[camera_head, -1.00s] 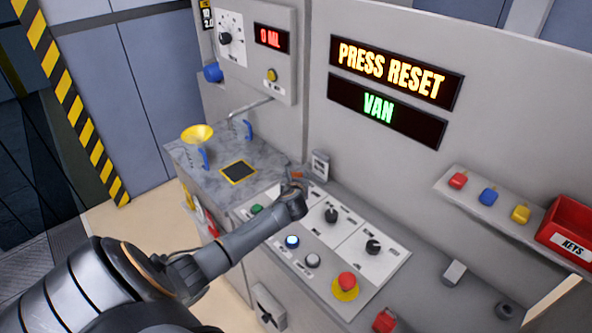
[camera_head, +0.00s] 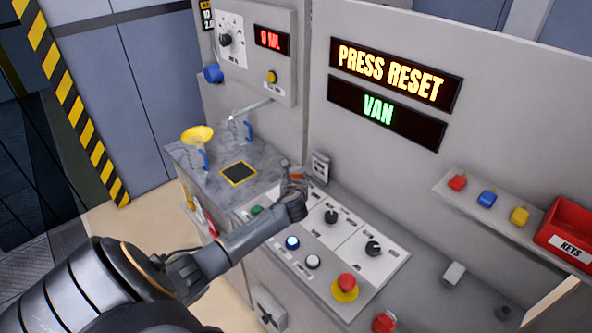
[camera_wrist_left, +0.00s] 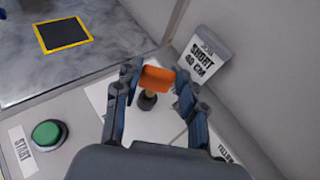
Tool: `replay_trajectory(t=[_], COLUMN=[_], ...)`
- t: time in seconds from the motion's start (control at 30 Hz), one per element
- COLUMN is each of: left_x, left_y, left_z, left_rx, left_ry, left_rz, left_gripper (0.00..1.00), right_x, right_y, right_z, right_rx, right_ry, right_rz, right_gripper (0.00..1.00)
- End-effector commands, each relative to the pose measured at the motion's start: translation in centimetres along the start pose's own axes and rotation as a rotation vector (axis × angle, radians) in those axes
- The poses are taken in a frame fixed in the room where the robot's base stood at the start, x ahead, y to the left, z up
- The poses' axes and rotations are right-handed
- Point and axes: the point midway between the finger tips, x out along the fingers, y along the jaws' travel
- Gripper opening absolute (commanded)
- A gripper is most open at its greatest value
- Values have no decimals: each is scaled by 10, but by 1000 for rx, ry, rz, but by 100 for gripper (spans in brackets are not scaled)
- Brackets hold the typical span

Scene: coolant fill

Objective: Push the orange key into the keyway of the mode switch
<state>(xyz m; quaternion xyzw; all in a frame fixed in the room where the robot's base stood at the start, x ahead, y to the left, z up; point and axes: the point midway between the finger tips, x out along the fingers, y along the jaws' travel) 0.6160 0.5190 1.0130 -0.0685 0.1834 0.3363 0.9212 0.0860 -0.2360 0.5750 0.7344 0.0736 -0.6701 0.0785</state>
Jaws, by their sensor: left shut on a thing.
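The orange key (camera_wrist_left: 157,79) is between the fingertips of my left gripper (camera_wrist_left: 158,84), which is shut on it. A dark round knob-like part, apparently the mode switch (camera_wrist_left: 148,101), shows just below the key on a white panel plate. I cannot tell whether the key touches it, and the keyway is hidden. In the head view my left gripper (camera_head: 294,186) is over the far left end of the control panel, with a bit of orange at its tip. My right gripper is not in view.
A label block reading "SHORT 40 CM" (camera_wrist_left: 202,55) stands close to the right of the fingers. A green start button (camera_wrist_left: 46,134) is at left. Other keys (camera_head: 487,198) sit on a shelf by a red bin (camera_head: 568,230). A red stop button (camera_head: 346,283) is nearer.

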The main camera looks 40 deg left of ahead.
Motion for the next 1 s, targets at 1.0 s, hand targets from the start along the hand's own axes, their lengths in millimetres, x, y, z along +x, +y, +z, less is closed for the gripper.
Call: replay_trajectory(t=[1.0], left_x=[8], left_y=[0], left_z=[-20], left_rx=[1], left_ry=[0], left_rz=[0], left_gripper=[17], right_x=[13], right_y=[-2], right_z=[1], right_rx=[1], right_ry=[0], right_rz=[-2], right_gripper=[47])
